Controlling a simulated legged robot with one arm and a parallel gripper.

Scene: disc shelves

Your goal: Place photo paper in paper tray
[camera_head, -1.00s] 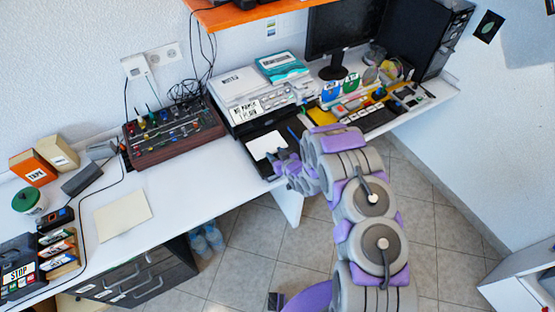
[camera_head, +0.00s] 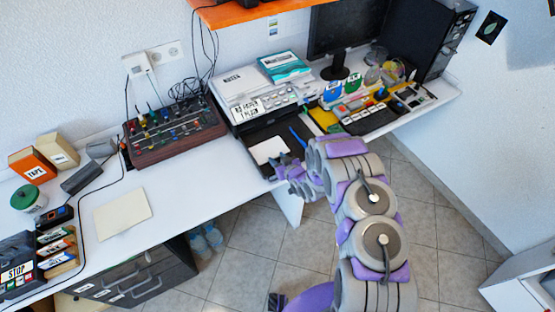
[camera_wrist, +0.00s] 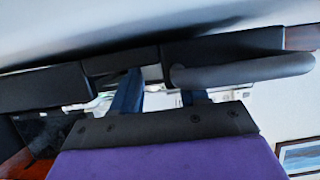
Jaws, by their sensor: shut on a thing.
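The white photo paper (camera_head: 269,150) is a small sheet over the black paper tray (camera_head: 284,128) at the front of the printer. My gripper (camera_head: 281,165) is at the paper's near right edge and is shut on it. I cannot tell whether the paper touches the tray floor. In the wrist view, two dark blue fingers of my gripper (camera_wrist: 160,95) point up at a blurred dark bar, and the paper is hard to make out there.
The printer (camera_head: 238,84) stands behind the tray with a teal box (camera_head: 284,66) on top. A keyboard (camera_head: 372,119) and monitor (camera_head: 335,30) are to the right, a brown mixer box (camera_head: 172,132) to the left. A cream sheet (camera_head: 122,213) lies on the white desk (camera_head: 185,180).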

